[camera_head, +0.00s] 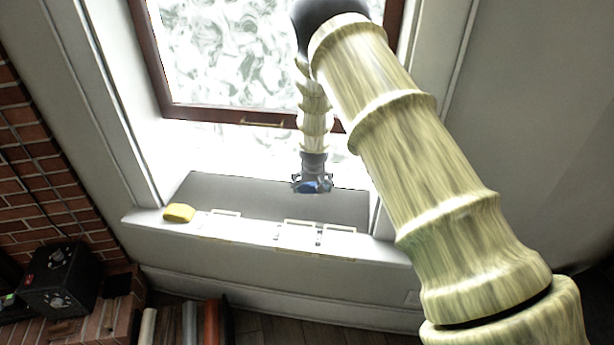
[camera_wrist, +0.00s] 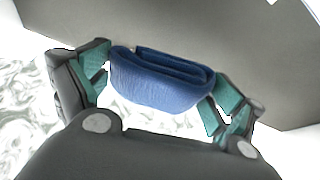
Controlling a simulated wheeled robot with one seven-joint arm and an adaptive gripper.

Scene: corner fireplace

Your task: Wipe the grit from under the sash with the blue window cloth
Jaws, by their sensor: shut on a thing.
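The blue window cloth (camera_head: 313,187) is folded into a thick pad. My gripper (camera_head: 311,178) is shut on it, over the grey sill (camera_head: 245,192) below the window. In the wrist view the cloth (camera_wrist: 155,82) is pinched between the two green-padded fingers of my gripper (camera_wrist: 163,88). I cannot tell whether the cloth touches the sill. The brown-framed sash (camera_head: 215,116) stands above a bright open gap, with my arm crossing in front of its right part. I can make out no grit in either view.
A yellow sponge-like block (camera_head: 179,212) lies at the left end of the sill's white front ledge (camera_head: 255,231). Several pale rectangular outlines mark that ledge. White side casings bound the window recess. A black box (camera_head: 60,279) sits by the brick at lower left.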

